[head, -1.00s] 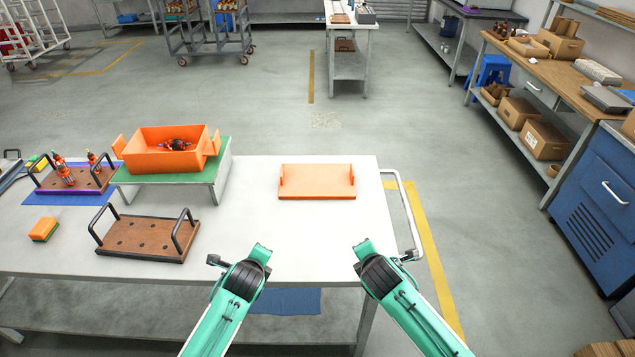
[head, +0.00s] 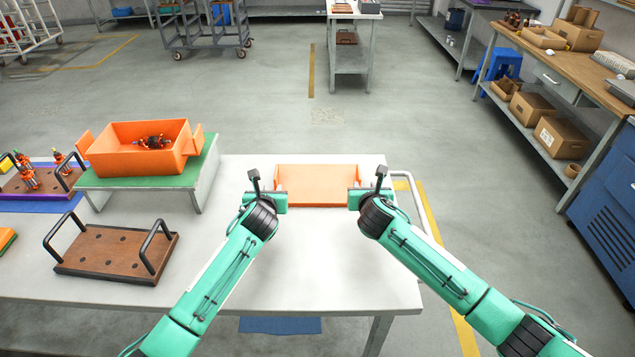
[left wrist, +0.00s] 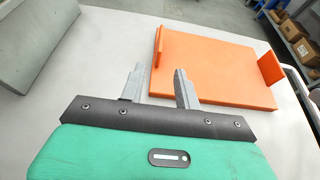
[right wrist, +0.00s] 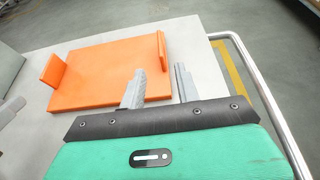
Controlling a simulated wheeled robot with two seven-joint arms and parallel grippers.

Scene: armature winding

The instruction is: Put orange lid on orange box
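The orange lid (head: 316,182) lies flat on the white table, with an upright tab at each short end. It also shows in the left wrist view (left wrist: 215,70) and the right wrist view (right wrist: 105,72). The orange box (head: 125,158) stands open on a green-topped stand at the left, with a dark part (head: 153,142) inside. My left gripper (head: 278,198) is at the lid's left end; its fingers (left wrist: 158,85) are open and empty, beside the left tab. My right gripper (head: 355,198) is at the lid's right end; its fingers (right wrist: 160,88) are open and empty, near the right tab.
The green-topped stand (head: 200,175) is left of the lid. A brown holed tray with black handles (head: 115,252) lies in front of it. Another tray with orange-topped parts (head: 38,182) is at far left. A metal rail (head: 418,205) runs along the table's right edge.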

